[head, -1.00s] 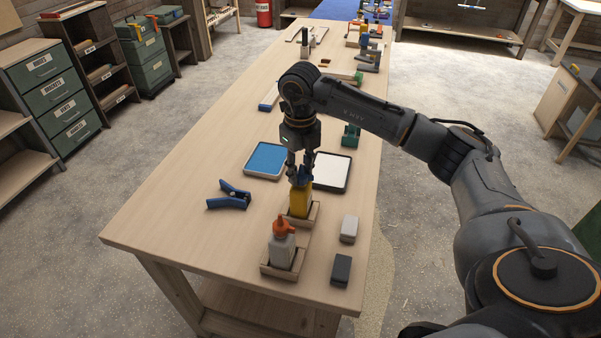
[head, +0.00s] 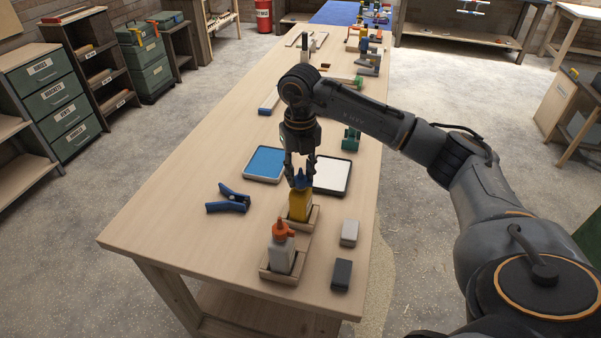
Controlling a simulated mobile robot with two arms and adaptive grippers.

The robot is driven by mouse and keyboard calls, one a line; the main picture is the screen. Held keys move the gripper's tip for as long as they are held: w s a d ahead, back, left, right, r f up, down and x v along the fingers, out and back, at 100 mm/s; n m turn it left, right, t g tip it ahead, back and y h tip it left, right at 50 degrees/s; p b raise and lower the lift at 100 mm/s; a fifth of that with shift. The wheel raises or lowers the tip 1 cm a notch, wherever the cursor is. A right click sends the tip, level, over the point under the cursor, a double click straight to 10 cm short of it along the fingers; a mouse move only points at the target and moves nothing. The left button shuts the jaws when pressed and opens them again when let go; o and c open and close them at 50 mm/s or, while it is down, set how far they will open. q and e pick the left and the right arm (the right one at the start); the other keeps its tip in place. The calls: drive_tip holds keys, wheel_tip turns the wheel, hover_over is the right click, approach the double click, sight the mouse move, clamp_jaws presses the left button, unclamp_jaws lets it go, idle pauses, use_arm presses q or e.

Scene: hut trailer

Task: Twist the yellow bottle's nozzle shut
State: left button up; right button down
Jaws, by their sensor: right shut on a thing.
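The yellow bottle (head: 300,206) stands upright in a wooden holder (head: 314,218) near the front of the workbench. My left gripper is not in view.
A grey block (head: 349,233) and a dark block (head: 341,274) lie to the right.

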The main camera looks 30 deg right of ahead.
drive_tip(key=shift+a, duration=0.1)
drive_tip(key=c, duration=1)
unclamp_jaws()
drive_tip(key=shift+r, duration=0.3)
wheel_tip(320, 180, up, 11)
drive_tip(key=shift+r, duration=0.2)
